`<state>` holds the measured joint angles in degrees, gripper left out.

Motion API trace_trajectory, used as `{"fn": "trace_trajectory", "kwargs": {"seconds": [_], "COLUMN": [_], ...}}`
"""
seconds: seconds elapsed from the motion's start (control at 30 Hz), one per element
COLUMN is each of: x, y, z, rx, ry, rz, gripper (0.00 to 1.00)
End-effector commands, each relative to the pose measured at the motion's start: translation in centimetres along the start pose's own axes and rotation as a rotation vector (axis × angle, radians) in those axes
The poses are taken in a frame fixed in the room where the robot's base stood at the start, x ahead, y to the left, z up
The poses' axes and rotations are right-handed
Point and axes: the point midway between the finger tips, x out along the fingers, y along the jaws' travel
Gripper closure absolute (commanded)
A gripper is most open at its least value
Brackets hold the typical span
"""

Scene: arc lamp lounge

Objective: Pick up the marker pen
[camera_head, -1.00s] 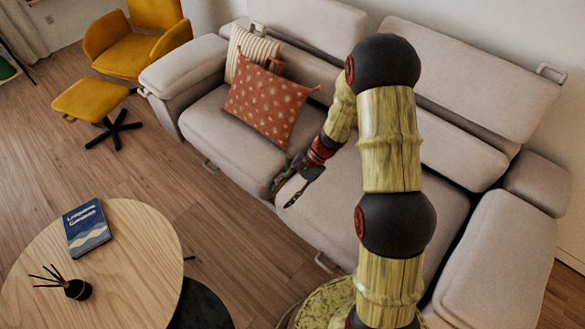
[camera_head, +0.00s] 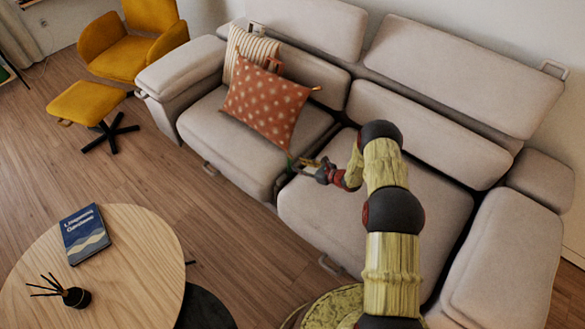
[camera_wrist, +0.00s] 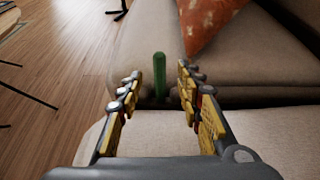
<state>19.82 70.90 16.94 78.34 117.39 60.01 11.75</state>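The marker pen (camera_wrist: 159,76) is a green stick on the sofa seat in the wrist view, close to the gap between the two seat cushions. I cannot tell whether it lies flat or stands. In the head view only a small green bit (camera_head: 290,155) shows by my fingertips. My gripper (camera_head: 304,163) is low over the seat, just right of that bit. In the wrist view my gripper (camera_wrist: 159,90) is open, with the pen seen between its two yellow-padded fingers. It appears ahead of the fingertips, and I see no contact.
The beige sofa (camera_head: 400,222) surrounds the gripper, with its backrest behind. An orange dotted cushion (camera_head: 265,105) lies close behind the pen. A round wooden table (camera_head: 140,275) with a book (camera_head: 84,234) and reed diffuser (camera_head: 75,297) stands front left. Floor between is clear.

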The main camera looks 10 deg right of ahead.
Motion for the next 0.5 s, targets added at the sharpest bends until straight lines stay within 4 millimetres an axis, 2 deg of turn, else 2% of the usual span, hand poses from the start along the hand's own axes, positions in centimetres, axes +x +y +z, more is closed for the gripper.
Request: {"fn": "trace_trajectory", "kwargs": {"seconds": [0.5], "x": [4.1], "y": [-0.1], "z": [0.1], "rx": [0.032], "ry": [-0.009], "rz": [-0.012], "gripper": [0.64]}}
